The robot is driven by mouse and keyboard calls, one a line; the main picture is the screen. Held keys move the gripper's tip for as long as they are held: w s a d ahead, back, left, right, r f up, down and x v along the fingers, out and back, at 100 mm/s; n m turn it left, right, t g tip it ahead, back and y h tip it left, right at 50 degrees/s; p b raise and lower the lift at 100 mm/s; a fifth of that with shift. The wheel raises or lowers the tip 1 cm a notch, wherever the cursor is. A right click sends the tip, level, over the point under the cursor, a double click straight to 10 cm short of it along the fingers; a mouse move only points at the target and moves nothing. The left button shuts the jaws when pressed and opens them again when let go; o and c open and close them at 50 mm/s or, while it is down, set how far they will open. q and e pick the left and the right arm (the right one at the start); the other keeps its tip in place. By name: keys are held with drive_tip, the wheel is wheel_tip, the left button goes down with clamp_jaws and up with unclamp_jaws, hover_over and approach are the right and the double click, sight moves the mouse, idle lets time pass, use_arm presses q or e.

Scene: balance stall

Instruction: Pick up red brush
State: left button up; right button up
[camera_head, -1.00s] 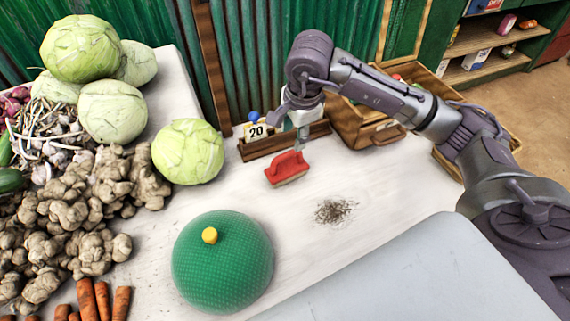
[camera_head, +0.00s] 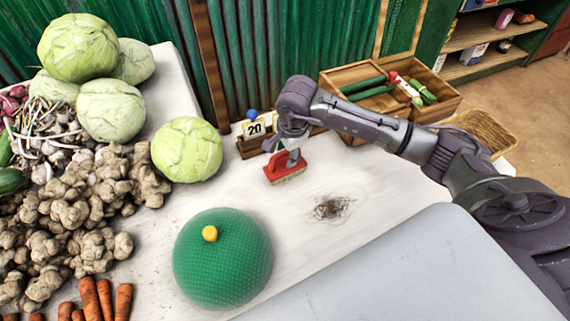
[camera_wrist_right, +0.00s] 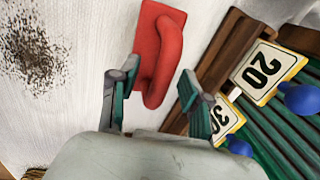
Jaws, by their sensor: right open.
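The red brush (camera_head: 285,171) lies on the white table, bristles down, with its handle on top. In the right wrist view the red brush (camera_wrist_right: 158,40) shows its flat body and raised handle. My right gripper (camera_head: 291,156) is right above the brush in the head view. In the wrist view my right gripper (camera_wrist_right: 160,80) is open, with one finger on each side of the handle's near end. I cannot tell whether a finger touches it. My left gripper is not in view.
A dark pile of dirt (camera_head: 331,208) lies on the table. A wooden holder with number cards (camera_head: 254,128) stands just behind the brush. A green dome (camera_head: 222,260), a cabbage (camera_head: 187,150) and a wooden crate (camera_head: 440,103) are nearby.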

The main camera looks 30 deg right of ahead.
clamp_jaws()
drive_tip(key=shift+r, duration=0.1)
idle(0.3)
drive_tip(key=shift+w+r, duration=0.1)
drive_tip(key=shift+r, duration=0.4)
wheel_tip(320, 180, up, 3)
drive_tip(key=shift+f+b, duration=0.2)
drive_tip(key=shift+b, duration=0.2)
drive_tip(key=s+d+r+b, duration=0.1)
drive_tip(key=s+d+r, duration=0.6)
drive_tip(key=s, duration=0.2)
drive_tip(key=shift+s+r+b, duration=0.15)
drive_tip(key=shift+s+b, duration=0.1)
drive_tip(key=shift+b, duration=0.15)
